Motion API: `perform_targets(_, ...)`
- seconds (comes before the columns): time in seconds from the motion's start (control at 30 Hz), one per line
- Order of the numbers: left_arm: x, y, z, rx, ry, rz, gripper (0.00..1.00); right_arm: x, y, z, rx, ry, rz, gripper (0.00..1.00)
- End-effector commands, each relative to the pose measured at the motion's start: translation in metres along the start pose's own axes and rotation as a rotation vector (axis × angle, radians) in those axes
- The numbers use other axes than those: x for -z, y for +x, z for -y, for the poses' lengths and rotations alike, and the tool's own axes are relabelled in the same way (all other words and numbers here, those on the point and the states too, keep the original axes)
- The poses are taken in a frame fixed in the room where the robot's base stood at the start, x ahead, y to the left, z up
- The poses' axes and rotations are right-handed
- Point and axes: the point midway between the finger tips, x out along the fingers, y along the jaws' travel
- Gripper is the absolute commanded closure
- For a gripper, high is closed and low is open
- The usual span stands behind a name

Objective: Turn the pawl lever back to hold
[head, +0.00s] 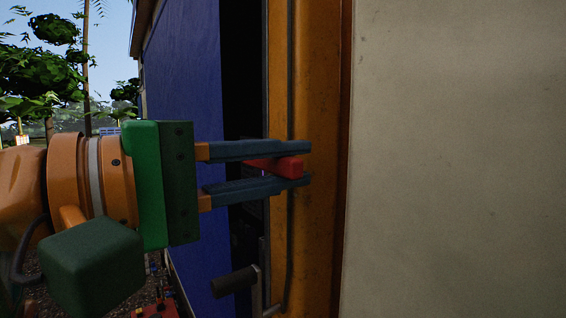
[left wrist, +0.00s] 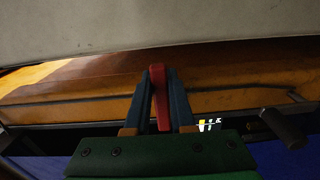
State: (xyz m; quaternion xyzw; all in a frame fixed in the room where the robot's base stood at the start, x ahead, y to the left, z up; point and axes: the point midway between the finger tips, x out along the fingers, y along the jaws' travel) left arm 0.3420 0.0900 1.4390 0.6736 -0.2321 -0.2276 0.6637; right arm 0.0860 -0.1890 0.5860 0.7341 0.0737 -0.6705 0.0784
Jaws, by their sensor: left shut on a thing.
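The red pawl lever (head: 289,167) sits in front of the orange post, between the two dark fingers of my left gripper (head: 309,164). In the left wrist view the lever (left wrist: 159,97) runs lengthwise between the fingers of my left gripper (left wrist: 162,72), which are shut on it. The lever's far end and its pivot are hidden by the fingers. My right gripper is in neither view.
An orange post (head: 318,240) stands behind the lever, with a pale wall (head: 455,160) to its right. A blue panel (head: 185,80) is on the left. A crank with a dark handle (head: 234,282) sticks out below my left gripper. Trees (head: 45,85) stand outside at far left.

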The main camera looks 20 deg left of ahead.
Motion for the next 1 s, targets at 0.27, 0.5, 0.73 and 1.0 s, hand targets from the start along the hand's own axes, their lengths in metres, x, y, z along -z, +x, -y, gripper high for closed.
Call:
perform_targets(0.27,0.000,0.000,0.002,0.005,0.000,0.001,0.47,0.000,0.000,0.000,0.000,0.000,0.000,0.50)
perform_targets(0.5,0.000,-0.002,0.002,0.003,-0.001,0.000,0.47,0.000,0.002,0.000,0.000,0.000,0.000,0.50)
perform_targets(0.73,0.000,-0.048,0.004,-0.001,0.000,-0.002,0.47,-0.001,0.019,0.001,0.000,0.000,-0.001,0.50)
perform_targets(1.0,-0.001,-0.072,0.002,0.004,0.000,0.001,0.47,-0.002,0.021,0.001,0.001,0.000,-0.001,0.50)
